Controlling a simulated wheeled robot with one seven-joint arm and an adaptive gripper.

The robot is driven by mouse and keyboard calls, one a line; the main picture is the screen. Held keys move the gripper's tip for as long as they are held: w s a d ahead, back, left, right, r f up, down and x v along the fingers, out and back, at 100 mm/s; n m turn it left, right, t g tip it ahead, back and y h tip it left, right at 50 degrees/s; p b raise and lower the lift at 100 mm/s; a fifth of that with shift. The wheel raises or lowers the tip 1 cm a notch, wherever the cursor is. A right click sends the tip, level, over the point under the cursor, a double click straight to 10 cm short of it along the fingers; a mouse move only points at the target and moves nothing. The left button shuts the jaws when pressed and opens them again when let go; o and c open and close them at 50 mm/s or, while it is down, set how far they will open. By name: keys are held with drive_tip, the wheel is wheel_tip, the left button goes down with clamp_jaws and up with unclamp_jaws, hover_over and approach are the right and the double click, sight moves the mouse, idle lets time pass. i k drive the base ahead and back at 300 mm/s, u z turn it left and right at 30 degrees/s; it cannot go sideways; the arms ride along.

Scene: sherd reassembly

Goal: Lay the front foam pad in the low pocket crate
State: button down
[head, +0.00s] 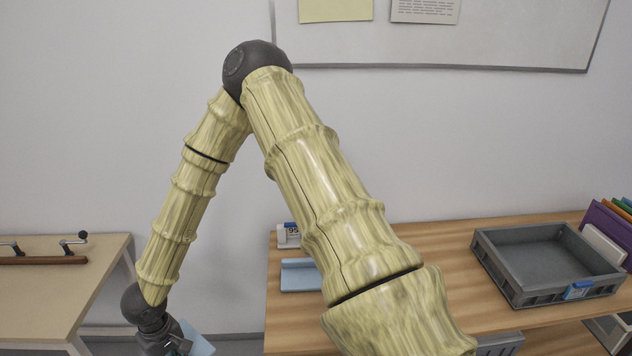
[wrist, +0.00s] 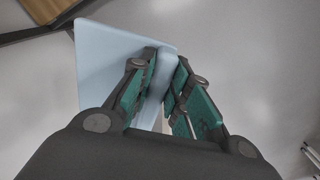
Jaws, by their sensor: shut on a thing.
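My gripper (wrist: 166,76) is shut on a pale blue foam pad (wrist: 110,68), a flat sheet gripped near one edge and standing out to the left in the wrist view. In the head view, the held pad (head: 201,345) shows only partly at the bottom edge, beside my dark wrist, over the gap between the two tables. A second light blue pad (head: 301,276) lies on the wooden table, partly hidden by my arm. A grey low crate (head: 515,289) stands on the right of that table, well away from my gripper. Its visible inside looks empty.
A small white box with a dark blue part (head: 288,236) stands behind the second pad. Coloured upright folders (head: 608,225) stand right of the crate. A pale table (head: 60,290) with a clamp rail is at left. Bare wood lies left of the crate.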

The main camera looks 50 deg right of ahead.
sight(540, 269)
drive_tip(key=z, duration=2.65)
